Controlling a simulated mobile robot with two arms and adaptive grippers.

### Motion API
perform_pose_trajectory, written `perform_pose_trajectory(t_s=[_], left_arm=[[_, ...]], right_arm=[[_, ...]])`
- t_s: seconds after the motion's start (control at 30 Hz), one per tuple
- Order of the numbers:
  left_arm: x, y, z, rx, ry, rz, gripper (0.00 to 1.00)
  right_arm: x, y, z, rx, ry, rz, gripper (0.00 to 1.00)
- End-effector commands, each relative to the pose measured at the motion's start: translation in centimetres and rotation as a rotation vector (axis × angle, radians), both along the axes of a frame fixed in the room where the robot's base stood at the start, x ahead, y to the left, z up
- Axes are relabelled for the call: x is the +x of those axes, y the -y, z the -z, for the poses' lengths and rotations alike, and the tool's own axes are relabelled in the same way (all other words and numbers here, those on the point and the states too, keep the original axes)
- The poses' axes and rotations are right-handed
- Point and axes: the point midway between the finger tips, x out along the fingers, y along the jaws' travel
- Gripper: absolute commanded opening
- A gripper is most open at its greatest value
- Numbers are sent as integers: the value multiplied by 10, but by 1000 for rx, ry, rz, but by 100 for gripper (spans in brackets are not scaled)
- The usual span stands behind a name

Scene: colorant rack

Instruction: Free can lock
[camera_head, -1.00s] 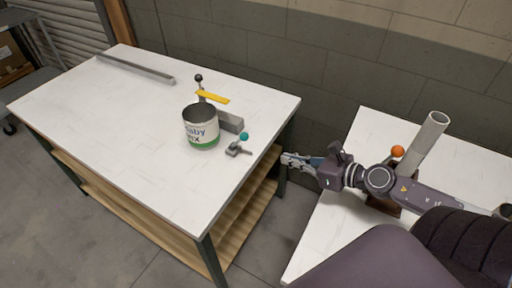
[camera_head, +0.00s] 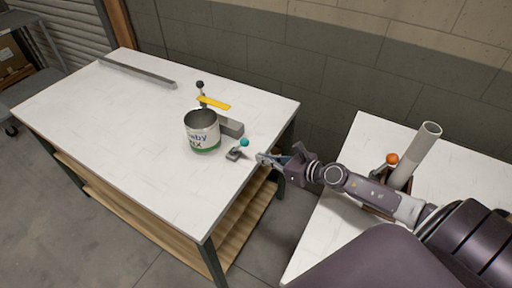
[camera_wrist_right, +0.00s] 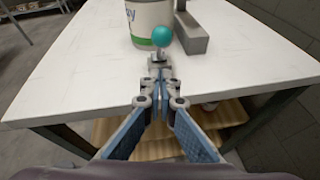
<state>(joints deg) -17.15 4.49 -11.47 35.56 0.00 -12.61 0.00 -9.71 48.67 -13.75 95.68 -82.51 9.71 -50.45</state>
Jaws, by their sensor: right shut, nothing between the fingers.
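The can (camera_head: 203,135), white with a green band and lettering, stands upright and open-topped on the white table. A small grey lock clamp (camera_head: 234,155) with a teal ball knob (camera_head: 244,142) sits just right of the can; the knob also shows in the right wrist view (camera_wrist_right: 162,36). My right gripper (camera_head: 262,159) is at the table's right edge, a little right of the clamp, pointing at it. In the right wrist view its fingertips (camera_wrist_right: 160,84) are together and empty, below the knob; I cannot tell whether they touch the clamp. My left gripper is not in view.
A grey block (camera_head: 231,127) stands behind the can, with a yellow bar (camera_head: 213,103) and a black-knobbed lever (camera_head: 200,86). A grey rail (camera_head: 137,73) lies at the back left. A side table holds a grey tube (camera_head: 426,150) and an orange-knobbed lever (camera_head: 391,159).

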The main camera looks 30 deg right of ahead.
Motion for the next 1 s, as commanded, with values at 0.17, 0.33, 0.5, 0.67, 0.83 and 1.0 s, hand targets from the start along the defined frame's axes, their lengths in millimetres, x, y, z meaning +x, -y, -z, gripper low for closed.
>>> perform_pose_trajectory(t_s=[0.17, 0.33, 0.5, 0.67, 0.83, 1.0], left_arm=[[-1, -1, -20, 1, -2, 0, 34], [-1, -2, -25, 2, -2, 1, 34], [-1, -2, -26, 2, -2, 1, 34], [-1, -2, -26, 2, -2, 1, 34], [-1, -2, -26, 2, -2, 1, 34], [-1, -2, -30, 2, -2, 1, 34]], right_arm=[[20, -6, -15, -1, 3, 2, 0], [30, -9, -17, 0, 0, 1, 0], [32, -10, -17, -1, 0, 0, 0], [32, -10, -16, -1, 0, 1, 0], [32, -10, -17, -1, 0, 1, 0], [34, -9, -22, -1, 1, 1, 0]])
